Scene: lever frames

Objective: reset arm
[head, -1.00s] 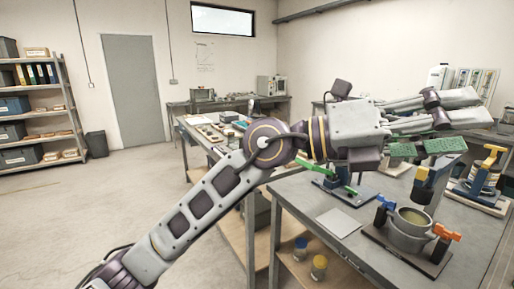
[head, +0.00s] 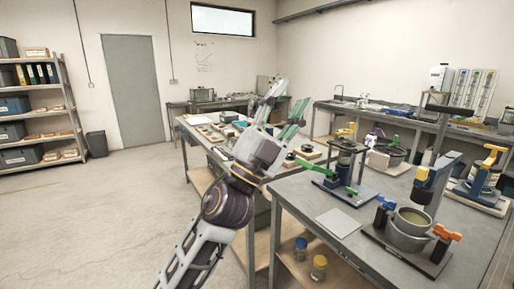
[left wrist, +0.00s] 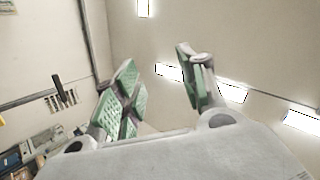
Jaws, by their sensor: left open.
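My left gripper (head: 285,112) is raised above the work tables in the head view, its fingers pointing up and away. In the left wrist view its two green-padded fingers (left wrist: 158,92) stand apart with nothing between them. My left arm comes up from the bottom of the head view and hides part of the table edges. My right gripper is not in view.
The near table (head: 285,190) holds a pot in a frame (head: 408,232), a green-lever stand (head: 345,165) and a blue-and-yellow device (head: 487,170). Jars (head: 319,266) stand on its lower shelf. A shelf unit (head: 40,110) is at the far left. The floor (head: 90,220) at left is clear.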

